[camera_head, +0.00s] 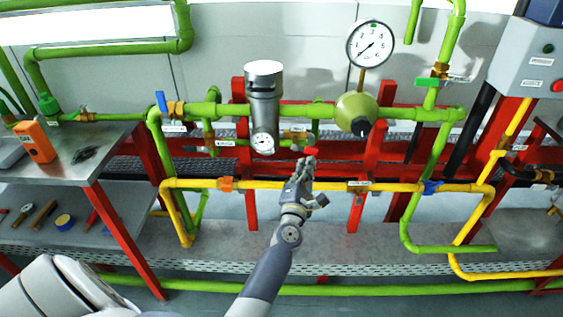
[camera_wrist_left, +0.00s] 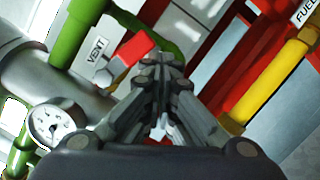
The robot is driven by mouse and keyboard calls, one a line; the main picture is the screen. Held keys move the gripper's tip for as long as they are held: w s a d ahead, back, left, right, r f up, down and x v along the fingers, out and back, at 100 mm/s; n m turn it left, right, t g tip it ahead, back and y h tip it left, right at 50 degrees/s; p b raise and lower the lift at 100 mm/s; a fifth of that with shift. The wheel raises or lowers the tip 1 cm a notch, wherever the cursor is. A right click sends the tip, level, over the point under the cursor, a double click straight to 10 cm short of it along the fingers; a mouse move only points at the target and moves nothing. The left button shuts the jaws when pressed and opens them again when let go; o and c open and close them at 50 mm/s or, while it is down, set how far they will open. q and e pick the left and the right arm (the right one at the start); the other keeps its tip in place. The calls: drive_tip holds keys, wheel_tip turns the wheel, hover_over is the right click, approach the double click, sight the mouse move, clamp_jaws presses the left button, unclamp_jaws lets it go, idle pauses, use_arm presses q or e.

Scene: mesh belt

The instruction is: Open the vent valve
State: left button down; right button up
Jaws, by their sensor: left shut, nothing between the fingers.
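The vent valve has a red handle (camera_wrist_left: 135,48) beside a white VENT label (camera_wrist_left: 97,56) in the left wrist view. In the head view a small part of the red handle (camera_head: 311,151) shows just above my left gripper (camera_head: 305,163). My left gripper is shut and empty, its fingertips (camera_wrist_left: 162,66) just right of and below the red handle in the wrist view. I cannot tell whether they touch it. The valve body is mostly hidden behind the handle and fingers. My right gripper is not in view.
A steel cylinder (camera_head: 263,90) with a small gauge (camera_head: 263,142) stands left of the valve. A yellow pipe (camera_head: 330,186) runs across below it, in front of a red frame (camera_head: 247,208). A large gauge (camera_head: 370,44) stands upper right. A shelf (camera_head: 75,140) with tools is at left.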

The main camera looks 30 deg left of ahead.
use_arm(q)
drive_tip(key=v, duration=1.2)
drive_tip(key=shift+f, duration=0.1)
